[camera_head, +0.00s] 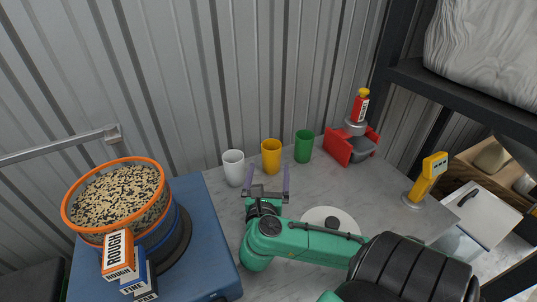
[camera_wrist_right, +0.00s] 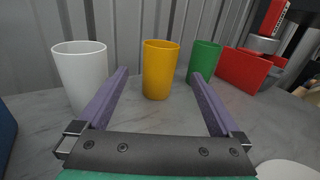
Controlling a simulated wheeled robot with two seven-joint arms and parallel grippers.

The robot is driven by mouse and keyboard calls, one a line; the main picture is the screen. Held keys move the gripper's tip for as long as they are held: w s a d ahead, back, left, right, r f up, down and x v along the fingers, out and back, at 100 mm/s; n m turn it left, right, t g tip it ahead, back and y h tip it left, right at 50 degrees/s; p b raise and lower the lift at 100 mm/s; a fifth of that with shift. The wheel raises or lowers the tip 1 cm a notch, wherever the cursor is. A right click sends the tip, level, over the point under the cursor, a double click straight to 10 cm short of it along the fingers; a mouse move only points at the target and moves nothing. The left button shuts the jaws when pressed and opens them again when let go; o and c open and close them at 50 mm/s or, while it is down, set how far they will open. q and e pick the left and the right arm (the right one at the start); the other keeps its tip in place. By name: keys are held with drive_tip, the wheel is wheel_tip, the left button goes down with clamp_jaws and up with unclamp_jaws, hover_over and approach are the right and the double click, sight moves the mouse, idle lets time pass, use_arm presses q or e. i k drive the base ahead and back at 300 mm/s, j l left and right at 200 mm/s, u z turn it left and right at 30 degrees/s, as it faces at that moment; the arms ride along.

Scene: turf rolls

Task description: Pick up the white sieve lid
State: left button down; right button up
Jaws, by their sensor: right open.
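The white sieve lid (camera_head: 313,215) is a flat round disc with a dark knob, lying on the grey table. My right forearm partly covers its near side in the head view. Its edge also shows at the bottom right of the right wrist view (camera_wrist_right: 288,171). My right gripper (camera_head: 267,171) is open and empty, to the left of and beyond the lid. Its purple fingers point at the yellow cup (camera_head: 271,157), with nothing seen between them in the right wrist view (camera_wrist_right: 160,75). My left gripper is not in view.
A white cup (camera_head: 233,168) and a green cup (camera_head: 303,147) flank the yellow one. A red holder (camera_head: 340,148) and a yellow device (camera_head: 428,178) stand right. An orange-rimmed sieve of seeds (camera_head: 116,195) stands on a blue base (camera_head: 212,240) at left.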

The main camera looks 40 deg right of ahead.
sight(331, 217)
drive_tip(key=k+j, duration=0.25)
drive_tip(key=k, duration=0.25)
drive_tip(key=k+j, duration=0.2)
drive_tip(key=k, duration=0.25)
drive_tip(key=k+j, duration=0.25)
drive_tip(key=k, duration=0.25)
